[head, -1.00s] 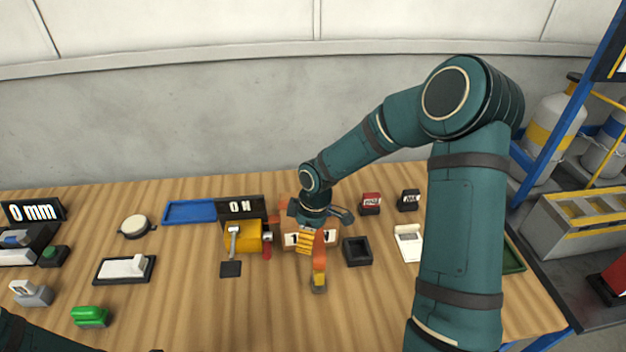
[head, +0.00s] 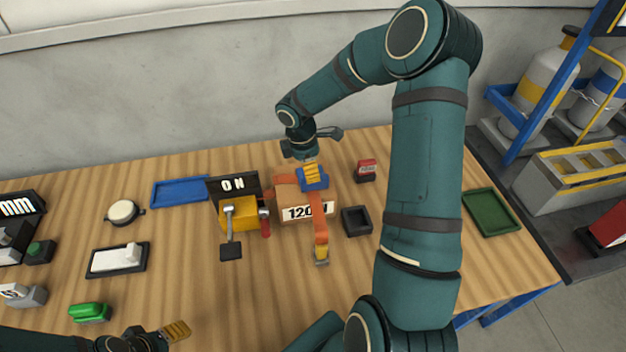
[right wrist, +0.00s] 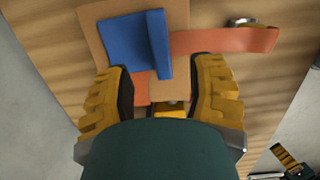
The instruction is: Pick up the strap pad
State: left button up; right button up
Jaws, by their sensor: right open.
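The strap pad appears as a blue angled piece (head: 316,182) at the upper right edge of a cardboard box (head: 284,196). An orange strap (head: 320,228) runs down from beside it to a buckle on the table. My right gripper (head: 311,170) is above and behind the pad. In the right wrist view, the blue pad (right wrist: 130,42) lies just beyond the open, empty fingers (right wrist: 162,82), more toward the left finger. Whether they touch it is unclear. My left gripper (head: 174,332) is low at the left, its jaws unclear.
A yellow device with a lever (head: 236,216) and an ON sign (head: 233,184) stand close left of the box. A black open holder (head: 356,221) is close right. A blue tray (head: 180,191) lies behind left, a green tray (head: 490,212) far right. The front middle table is clear.

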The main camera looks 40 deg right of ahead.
jog(key=f, duration=0.3)
jog(key=d+f, duration=0.1)
jog(key=f, duration=0.1)
jog(key=shift+s+d, duration=0.1)
jog(key=shift+s, duration=0.3)
grip_shut()
